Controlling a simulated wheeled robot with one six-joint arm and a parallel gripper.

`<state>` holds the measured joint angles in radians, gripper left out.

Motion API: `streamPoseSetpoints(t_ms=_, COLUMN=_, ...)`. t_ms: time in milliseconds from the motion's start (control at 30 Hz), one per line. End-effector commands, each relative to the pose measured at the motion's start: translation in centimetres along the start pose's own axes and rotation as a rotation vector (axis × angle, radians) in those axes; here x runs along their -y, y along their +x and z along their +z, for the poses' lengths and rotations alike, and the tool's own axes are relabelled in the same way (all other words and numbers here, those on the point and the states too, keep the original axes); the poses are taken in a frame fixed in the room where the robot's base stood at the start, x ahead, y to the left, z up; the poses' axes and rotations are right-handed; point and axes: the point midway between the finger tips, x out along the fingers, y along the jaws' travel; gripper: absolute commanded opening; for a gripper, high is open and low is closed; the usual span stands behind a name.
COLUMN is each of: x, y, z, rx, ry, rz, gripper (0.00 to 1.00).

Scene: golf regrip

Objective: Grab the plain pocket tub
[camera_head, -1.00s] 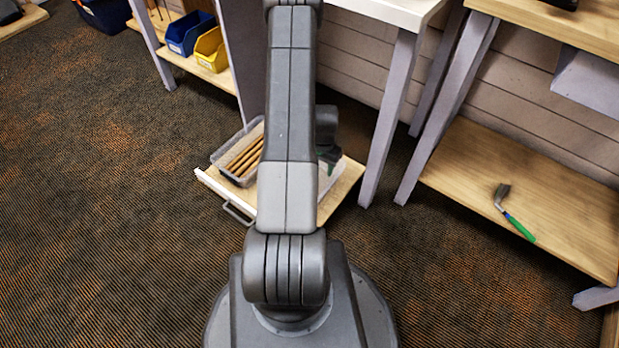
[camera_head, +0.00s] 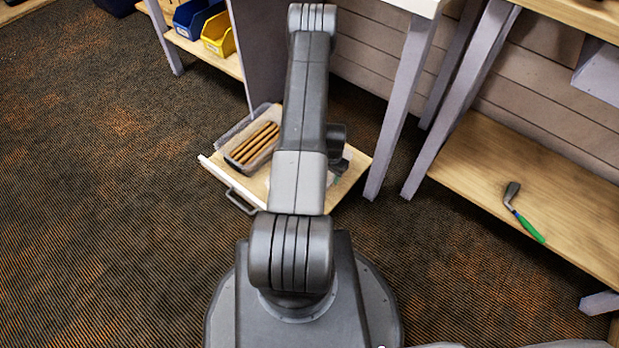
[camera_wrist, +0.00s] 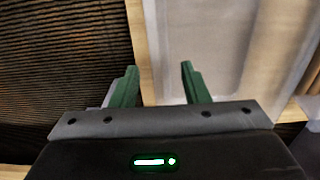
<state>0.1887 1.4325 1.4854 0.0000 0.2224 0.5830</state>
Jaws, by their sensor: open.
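A whitish, see-through tub (camera_wrist: 205,45) fills the middle of the wrist view, beside a pale wooden strip of the pulled-out drawer. I see nothing inside the part that shows. My gripper (camera_wrist: 158,68) has two green fingers, spread apart with nothing held. Its left finger is over the wooden strip's carpet side and its right finger is over the tub, so the tub's left edge lies between them. I cannot tell whether they touch it.
Another clear tub (camera_head: 232,133) with several brown sticks (camera_head: 255,142) stands in the left of the drawer (camera_head: 247,184). Desk legs (camera_head: 400,110) rise close on the right. A green-handled tool (camera_head: 523,220) lies on the right shelf (camera_head: 560,195). Blue and yellow bins (camera_head: 218,36) sit upper left.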

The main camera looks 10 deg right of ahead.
Motion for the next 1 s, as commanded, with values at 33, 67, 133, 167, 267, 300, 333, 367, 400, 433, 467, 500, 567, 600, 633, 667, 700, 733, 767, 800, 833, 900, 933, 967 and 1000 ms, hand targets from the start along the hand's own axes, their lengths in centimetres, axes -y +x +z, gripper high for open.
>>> streamPoseSetpoints(t_ms=33, x=-0.1, y=0.7, z=0.1, rx=0.001, ry=0.0, rz=0.001, gripper=0.42)
streamPoseSetpoints(t_ms=67, x=-0.1, y=1.1, z=0.2, rx=0.002, ry=0.0, rz=0.001, gripper=0.42)
streamPoseSetpoints(t_ms=133, x=-0.1, y=2.2, z=0.4, rx=0.002, ry=-0.001, rz=0.002, gripper=0.42)
streamPoseSetpoints(t_ms=167, x=-0.2, y=2.7, z=0.5, rx=0.002, ry=-0.001, rz=0.002, gripper=0.42)
streamPoseSetpoints(t_ms=267, x=-0.2, y=4.2, z=0.6, rx=0.003, ry=0.0, rz=0.002, gripper=0.42)
streamPoseSetpoints(t_ms=300, x=-0.2, y=4.6, z=0.6, rx=0.002, ry=0.0, rz=0.001, gripper=0.42)
streamPoseSetpoints(t_ms=333, x=-0.2, y=4.8, z=0.6, rx=0.001, ry=0.0, rz=0.001, gripper=0.42)
streamPoseSetpoints(t_ms=367, x=-0.2, y=4.9, z=0.6, rx=0.001, ry=0.0, rz=0.0, gripper=0.42)
streamPoseSetpoints(t_ms=400, x=-0.2, y=5.0, z=0.6, rx=0.001, ry=0.0, rz=0.0, gripper=0.42)
streamPoseSetpoints(t_ms=433, x=-0.2, y=4.9, z=0.6, rx=0.001, ry=0.0, rz=0.0, gripper=0.42)
streamPoseSetpoints(t_ms=467, x=-0.2, y=4.9, z=0.6, rx=0.001, ry=0.0, rz=0.0, gripper=0.42)
streamPoseSetpoints(t_ms=500, x=-0.2, y=4.8, z=0.6, rx=0.001, ry=0.0, rz=0.0, gripper=0.42)
streamPoseSetpoints(t_ms=567, x=-0.2, y=4.8, z=0.6, rx=0.001, ry=0.0, rz=0.0, gripper=0.42)
streamPoseSetpoints(t_ms=600, x=-0.2, y=4.8, z=0.6, rx=0.001, ry=0.0, rz=0.0, gripper=0.36)
streamPoseSetpoints(t_ms=633, x=-0.2, y=4.8, z=0.6, rx=0.001, ry=0.0, rz=0.0, gripper=0.3)
streamPoseSetpoints(t_ms=667, x=-0.2, y=4.8, z=0.6, rx=0.001, ry=0.0, rz=0.0, gripper=0.24)
streamPoseSetpoints(t_ms=700, x=-0.2, y=4.8, z=0.6, rx=0.001, ry=0.0, rz=0.0, gripper=0.16)
streamPoseSetpoints(t_ms=733, x=-0.2, y=4.8, z=0.6, rx=0.001, ry=0.0, rz=0.0, gripper=0.1)
streamPoseSetpoints(t_ms=767, x=-0.2, y=4.8, z=0.6, rx=0.001, ry=0.0, rz=0.0, gripper=0.04)
streamPoseSetpoints(t_ms=800, x=-0.2, y=4.8, z=0.6, rx=0.001, ry=0.0, rz=0.0, gripper=0.0)
streamPoseSetpoints(t_ms=833, x=-0.2, y=4.8, z=0.6, rx=0.001, ry=0.0, rz=0.0, gripper=0.0)
streamPoseSetpoints(t_ms=900, x=-0.2, y=4.8, z=0.6, rx=0.001, ry=0.0, rz=0.0, gripper=0.0)
streamPoseSetpoints(t_ms=933, x=-0.2, y=4.8, z=0.6, rx=0.001, ry=0.0, rz=0.0, gripper=0.0)
streamPoseSetpoints(t_ms=967, x=-0.2, y=4.8, z=0.6, rx=0.001, ry=0.0, rz=0.0, gripper=0.0)
streamPoseSetpoints(t_ms=1000, x=-0.2, y=4.8, z=0.6, rx=0.001, ry=0.0, rz=0.0, gripper=0.0)
